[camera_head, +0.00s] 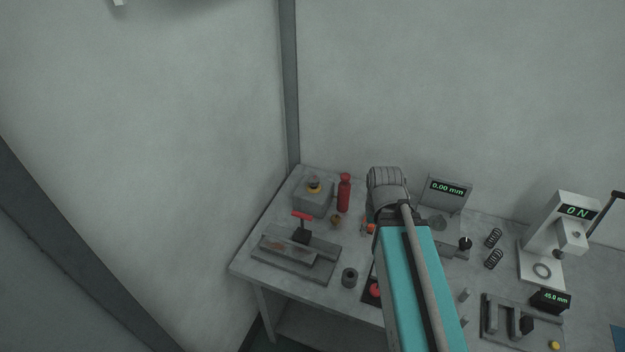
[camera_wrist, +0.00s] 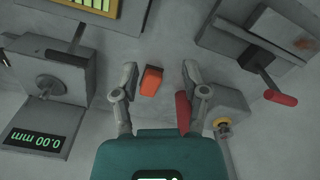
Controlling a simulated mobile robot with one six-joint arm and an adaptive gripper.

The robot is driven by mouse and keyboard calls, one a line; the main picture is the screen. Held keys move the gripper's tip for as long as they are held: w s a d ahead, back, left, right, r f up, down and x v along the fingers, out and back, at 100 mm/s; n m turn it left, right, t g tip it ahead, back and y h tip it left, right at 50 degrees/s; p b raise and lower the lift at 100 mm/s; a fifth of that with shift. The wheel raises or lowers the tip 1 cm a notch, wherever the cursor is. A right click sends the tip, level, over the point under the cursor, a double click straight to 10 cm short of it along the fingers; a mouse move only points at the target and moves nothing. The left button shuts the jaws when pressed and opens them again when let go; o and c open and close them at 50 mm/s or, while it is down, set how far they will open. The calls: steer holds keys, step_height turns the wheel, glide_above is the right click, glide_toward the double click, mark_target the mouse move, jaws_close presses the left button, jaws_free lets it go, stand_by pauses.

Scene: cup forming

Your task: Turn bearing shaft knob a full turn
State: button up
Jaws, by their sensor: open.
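The grey bearing fixture with a 0.00 mm display (camera_head: 447,188) stands on the table, right of my arm. It carries a grey round piece (camera_head: 437,223) and a dark upright knob (camera_head: 465,243); I cannot tell for sure which is the shaft knob. In the wrist view the fixture is at the left, with the round piece and its small hub (camera_wrist: 50,87) and the dark upright part (camera_wrist: 77,40). My gripper (camera_wrist: 157,70) is open, pointing down over the table. An orange block (camera_wrist: 151,80) shows between its fingers, not gripped. In the head view my arm hides the fingertips.
A red bottle (camera_head: 344,192) and a grey box with a yellow-ringed button (camera_head: 314,186) stand at the back left. Springs (camera_head: 493,238) and a force stand (camera_head: 545,235) are at the right.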

steer(key=o, duration=0.4)
steer(key=shift+w+r, duration=0.1)
steer(key=shift+w, duration=0.05)
steer(key=shift+o, duration=0.2)
step_height(320, 180, up, 7)
steer(key=m+p, duration=0.7)
steer(key=m, duration=1.9)
glide_above(315, 179)
steer(key=shift+f+b, duration=0.3)
steer(key=shift+f, duration=0.05)
steer(key=shift+n, duration=0.3)
step_height(315, 179, down, 14)
steer(key=b, duration=1.3)
steer(key=shift+r, duration=0.25)
